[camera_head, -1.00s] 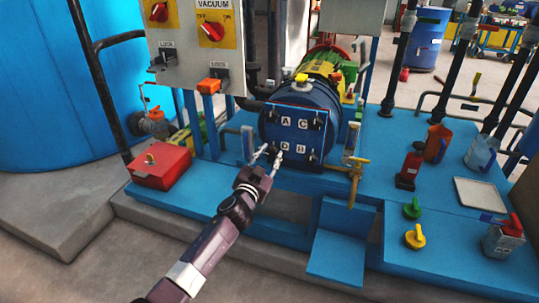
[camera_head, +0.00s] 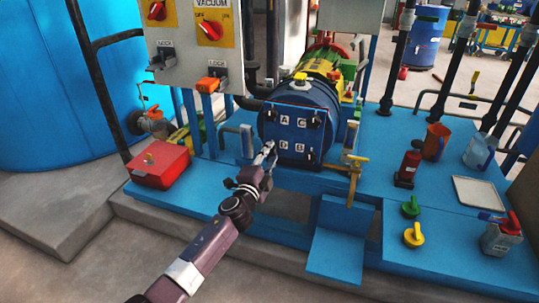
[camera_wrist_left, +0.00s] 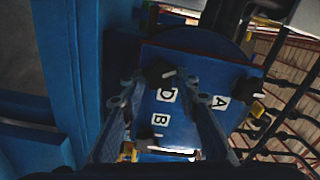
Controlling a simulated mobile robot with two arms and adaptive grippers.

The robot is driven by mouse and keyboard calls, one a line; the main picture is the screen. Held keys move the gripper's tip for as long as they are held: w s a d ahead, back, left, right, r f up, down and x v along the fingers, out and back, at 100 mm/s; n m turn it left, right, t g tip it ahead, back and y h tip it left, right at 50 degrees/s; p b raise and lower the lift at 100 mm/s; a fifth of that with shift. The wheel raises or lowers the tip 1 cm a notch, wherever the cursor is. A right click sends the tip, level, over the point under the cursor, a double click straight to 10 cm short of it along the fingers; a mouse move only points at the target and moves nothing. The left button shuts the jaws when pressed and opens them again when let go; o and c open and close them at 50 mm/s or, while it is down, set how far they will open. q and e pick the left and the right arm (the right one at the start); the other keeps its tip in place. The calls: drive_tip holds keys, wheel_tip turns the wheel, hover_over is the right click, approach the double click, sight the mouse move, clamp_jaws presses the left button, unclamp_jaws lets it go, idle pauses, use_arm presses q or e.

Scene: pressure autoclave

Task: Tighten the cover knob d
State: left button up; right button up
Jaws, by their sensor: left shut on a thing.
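The blue cover plate (camera_head: 296,132) on the front of the horizontal cylinder carries white labels A, C, D and B, with a dark knob near each corner. Knob d (camera_wrist_left: 160,73) is the dark knob beside label D, with a pale mark on it. My left gripper (camera_head: 268,150) is at the cover's lower left corner, shut on knob d; it hides most of that knob in the head view. In the left wrist view its two fingers (camera_wrist_left: 163,84) stand on either side of knob d. My right gripper is not in view.
The other cover knobs, such as knob a (camera_wrist_left: 253,88), sit close by. A red box (camera_head: 160,165) stands on the blue base at the left.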

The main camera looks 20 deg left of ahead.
use_arm(q)
drive_tip(key=m, duration=0.4)
drive_tip(key=shift+f, duration=0.2)
drive_tip(key=shift+m, duration=1.2)
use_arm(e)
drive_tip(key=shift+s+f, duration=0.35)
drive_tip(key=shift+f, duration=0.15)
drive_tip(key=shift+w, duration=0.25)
use_arm(q)
drive_tip(key=o, duration=1.2)
drive_tip(key=shift+c, duration=0.2)
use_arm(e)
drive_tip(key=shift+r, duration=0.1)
